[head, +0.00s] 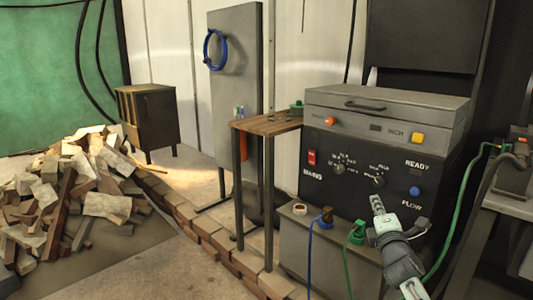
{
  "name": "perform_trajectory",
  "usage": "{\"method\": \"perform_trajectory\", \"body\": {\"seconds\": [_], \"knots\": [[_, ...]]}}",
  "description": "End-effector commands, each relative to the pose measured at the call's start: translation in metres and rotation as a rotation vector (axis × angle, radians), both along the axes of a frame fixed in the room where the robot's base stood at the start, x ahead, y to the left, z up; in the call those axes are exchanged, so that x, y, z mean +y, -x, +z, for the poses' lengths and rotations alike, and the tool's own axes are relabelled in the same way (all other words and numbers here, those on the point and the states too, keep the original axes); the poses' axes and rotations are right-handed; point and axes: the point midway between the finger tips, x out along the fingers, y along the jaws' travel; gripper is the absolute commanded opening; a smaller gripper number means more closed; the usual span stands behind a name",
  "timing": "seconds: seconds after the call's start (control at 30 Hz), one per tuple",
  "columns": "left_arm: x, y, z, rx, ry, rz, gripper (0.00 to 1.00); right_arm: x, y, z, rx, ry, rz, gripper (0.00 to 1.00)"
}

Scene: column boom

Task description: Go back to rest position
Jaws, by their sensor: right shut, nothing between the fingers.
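My right gripper (378,206) is in the lower right of the head view, its arm coming in from the bottom edge. Its fingers are shut with nothing between them. They point up in front of the black control panel (330,196), just below the right-hand dial (378,181) and left of the blue button (415,190). I cannot tell whether the fingertips touch the panel. My left gripper is not in view.
A small wooden-topped table (268,124) stands left of the machine. Below the panel, a grey box (300,245) carries blue and green cables. A rubble pile (75,190) lies at the left. A low brick edging (208,247) runs across the floor.

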Motion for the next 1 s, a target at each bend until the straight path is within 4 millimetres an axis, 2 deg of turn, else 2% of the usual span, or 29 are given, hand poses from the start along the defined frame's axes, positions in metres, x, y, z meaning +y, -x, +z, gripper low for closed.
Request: {"method": "perform_trajectory", "body": {"seconds": [0.03,0.2,0.27,0.3,0.43,0.57,0.67,0.8,0.87,1.0], "knots": [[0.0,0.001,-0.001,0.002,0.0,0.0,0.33,-0.02,-0.016,0.016,-0.012,0.021,-0.025,0.0],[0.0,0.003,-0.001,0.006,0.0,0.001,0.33,-0.077,-0.051,0.059,-0.037,0.06,-0.102,0.0],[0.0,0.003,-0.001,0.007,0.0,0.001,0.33,-0.097,-0.059,0.075,-0.045,0.07,-0.129,0.0],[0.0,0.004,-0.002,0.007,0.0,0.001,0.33,-0.106,-0.061,0.07,-0.032,0.019,-0.147,0.0],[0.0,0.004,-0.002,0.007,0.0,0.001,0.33,-0.125,-0.051,0.024,0.052,-0.404,-0.254,0.0],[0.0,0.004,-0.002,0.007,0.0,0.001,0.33,-0.134,-0.037,-0.022,0.121,-0.787,-0.384,0.0],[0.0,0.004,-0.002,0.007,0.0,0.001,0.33,-0.132,-0.021,-0.057,0.171,-1.065,-0.504,0.0],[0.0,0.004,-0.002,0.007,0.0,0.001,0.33,-0.12,0.007,-0.103,0.235,-1.42,-0.71,0.0],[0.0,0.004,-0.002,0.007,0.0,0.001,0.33,-0.111,0.023,-0.127,0.266,-1.513,-0.786,0.0],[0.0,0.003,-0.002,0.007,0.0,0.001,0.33,-0.09,0.06,-0.178,0.334,-1.487,-0.799,0.0]]}}
